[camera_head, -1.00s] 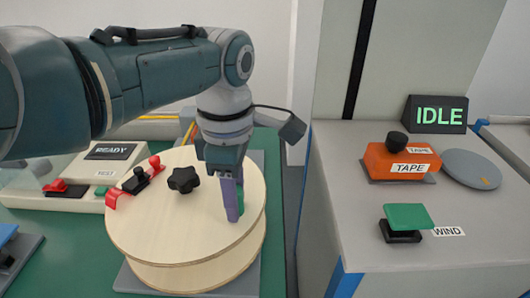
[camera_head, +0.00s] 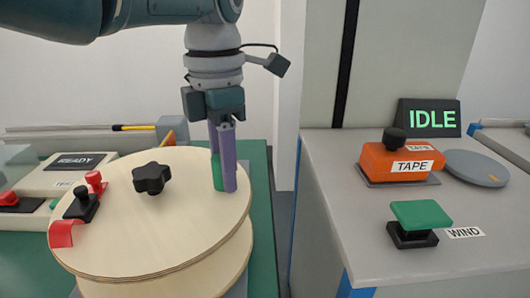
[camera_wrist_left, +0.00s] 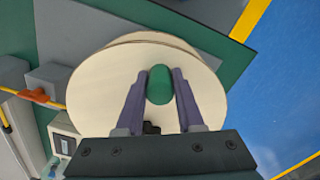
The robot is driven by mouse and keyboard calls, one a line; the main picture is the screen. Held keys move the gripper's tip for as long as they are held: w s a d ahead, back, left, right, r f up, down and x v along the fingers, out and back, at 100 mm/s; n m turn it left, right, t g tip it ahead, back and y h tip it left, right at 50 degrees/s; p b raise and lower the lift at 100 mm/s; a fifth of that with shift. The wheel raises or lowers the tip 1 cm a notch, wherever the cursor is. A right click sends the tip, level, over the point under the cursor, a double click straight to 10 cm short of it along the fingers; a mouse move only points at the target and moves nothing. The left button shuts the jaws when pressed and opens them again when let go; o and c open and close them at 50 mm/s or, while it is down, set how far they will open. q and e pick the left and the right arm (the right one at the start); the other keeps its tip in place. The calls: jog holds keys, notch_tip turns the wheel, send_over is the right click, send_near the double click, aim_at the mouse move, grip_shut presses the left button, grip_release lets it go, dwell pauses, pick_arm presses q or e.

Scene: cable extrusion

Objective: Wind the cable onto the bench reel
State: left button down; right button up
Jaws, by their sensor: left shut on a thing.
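The bench reel has a pale wooden top flange (camera_head: 165,240) with a black star knob (camera_head: 151,178) near its middle. A green crank handle (camera_head: 216,172) stands upright near the right edge of the flange. My left gripper (camera_head: 226,178) reaches down from above with its purple fingers shut around that handle. In the left wrist view the green handle (camera_wrist_left: 159,85) sits between the two fingers (camera_wrist_left: 159,100). A black and red clamp (camera_head: 82,206) with a red tab (camera_head: 63,233) sits at the flange's left edge. I cannot make out the cable on the reel. My right gripper is not in view.
A box with a READY display (camera_head: 80,161) stands left of the reel on the green bench. To the right, a grey bench holds an orange TAPE unit (camera_head: 400,162), a green WIND button (camera_head: 420,214), a grey disc (camera_head: 476,168) and an IDLE display (camera_head: 431,118).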

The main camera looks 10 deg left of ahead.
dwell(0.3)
pick_arm(q)
jog(key=c, duration=0.5)
grip_release()
jog(key=shift+r, duration=0.1)
jog(key=shift+r+p, duration=0.4)
jog(key=shift+p, duration=0.05)
notch_tip(320, 180, up, 8)
jog(key=p, duration=0.4)
jog(key=shift+r+p, duration=0.2)
jog(key=shift+p, duration=0.2)
jog(key=shift+r, duration=0.35)
